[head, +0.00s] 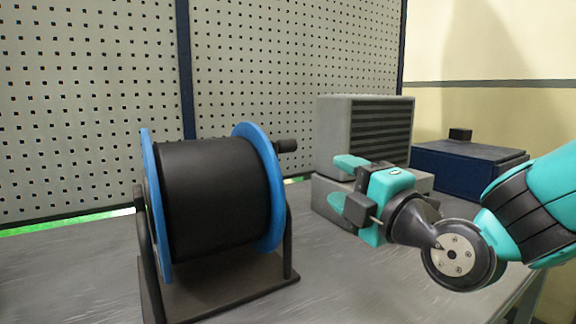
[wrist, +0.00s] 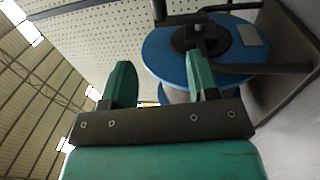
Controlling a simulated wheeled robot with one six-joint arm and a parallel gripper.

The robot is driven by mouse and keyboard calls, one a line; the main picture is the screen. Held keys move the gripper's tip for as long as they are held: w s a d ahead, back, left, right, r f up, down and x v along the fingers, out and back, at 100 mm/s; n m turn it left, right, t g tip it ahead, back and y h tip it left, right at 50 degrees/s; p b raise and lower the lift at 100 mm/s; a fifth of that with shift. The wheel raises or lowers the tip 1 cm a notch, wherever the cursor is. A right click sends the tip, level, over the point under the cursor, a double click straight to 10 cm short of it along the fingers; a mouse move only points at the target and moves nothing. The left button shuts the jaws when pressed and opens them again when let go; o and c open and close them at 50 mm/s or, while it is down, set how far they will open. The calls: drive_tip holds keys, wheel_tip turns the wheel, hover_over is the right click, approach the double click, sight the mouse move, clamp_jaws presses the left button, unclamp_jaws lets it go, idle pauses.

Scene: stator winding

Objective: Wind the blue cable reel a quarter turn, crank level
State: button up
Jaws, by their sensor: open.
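The cable reel, with blue flanges (head: 263,185) and a black drum (head: 215,198), stands upright in a dark frame (head: 288,240) on the bench. A black crank handle (head: 287,146) sticks out to the right near the top of the right flange. My gripper (head: 343,182) is open and empty, to the right of the reel and a little lower than the handle. In the wrist view my two green fingers (wrist: 160,82) are spread, and the blue flange (wrist: 165,52) lies beyond them. The right finger overlaps the flange in that view and hides part of it.
A grey louvred box (head: 365,135) stands behind my gripper. A dark blue box (head: 465,163) with a small black block on top stands at the back right. A perforated panel (head: 80,100) rises behind the bench. The grey bench top (head: 330,275) is clear in front.

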sight(290, 148)
drive_tip(key=p+x, duration=0.7)
drive_tip(key=x, duration=1)
drive_tip(key=shift+w+r, duration=0.1)
drive_tip(key=shift+c, duration=0.5)
clamp_jaws()
drive_tip(key=shift+a+p, duration=0.1)
drive_tip(key=shift+p, duration=0.2)
